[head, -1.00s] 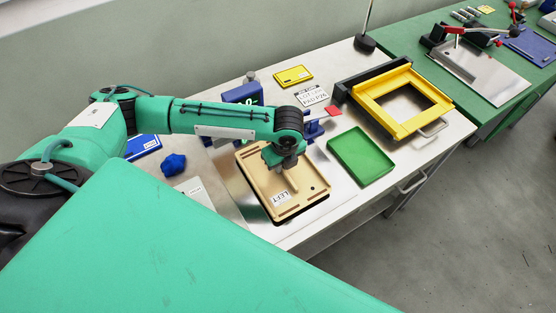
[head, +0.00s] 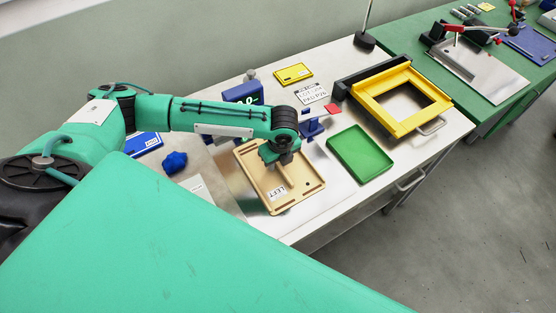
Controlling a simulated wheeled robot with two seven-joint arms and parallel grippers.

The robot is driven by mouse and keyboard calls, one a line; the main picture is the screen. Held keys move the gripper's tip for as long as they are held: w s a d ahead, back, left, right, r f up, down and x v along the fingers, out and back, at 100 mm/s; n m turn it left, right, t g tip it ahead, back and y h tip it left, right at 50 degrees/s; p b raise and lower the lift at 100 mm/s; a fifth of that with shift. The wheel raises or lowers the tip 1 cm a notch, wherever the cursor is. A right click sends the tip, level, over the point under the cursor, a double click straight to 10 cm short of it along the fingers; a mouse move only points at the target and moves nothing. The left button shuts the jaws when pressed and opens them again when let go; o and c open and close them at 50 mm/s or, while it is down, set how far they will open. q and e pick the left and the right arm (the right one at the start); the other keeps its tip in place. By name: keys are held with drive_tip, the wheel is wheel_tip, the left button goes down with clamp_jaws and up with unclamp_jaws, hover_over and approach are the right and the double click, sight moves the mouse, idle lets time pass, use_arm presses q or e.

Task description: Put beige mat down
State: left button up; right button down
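The beige mat (head: 266,184) is a shallow, tray-like plate with raised edges and a label reading LEFT. It lies flat, at or very close to the steel table top, at the middle of the head view. My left gripper (head: 285,161) points down over its far part, at the inner rib, and appears shut on it. The fingertips are mostly hidden by the wrist. The mat's far edge is partly covered by my arm. My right gripper is not in view.
A green tray (head: 361,153) lies just right of the mat, with a yellow frame (head: 381,119) beyond it. A blue stand (head: 312,129) is close behind my wrist. A blue lump (head: 174,162) lies to the left. Bare steel (head: 318,207) shows at the front right.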

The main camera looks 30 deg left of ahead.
sight(280, 167)
use_arm(q)
wheel_tip(280, 167, up, 12)
drive_tip(key=d+b, duration=0.1)
drive_tip(key=b, duration=0.1)
drive_tip(key=shift+s+d+b, duration=0.15)
drive_tip(key=shift+s+b, duration=0.2)
idle(0.3)
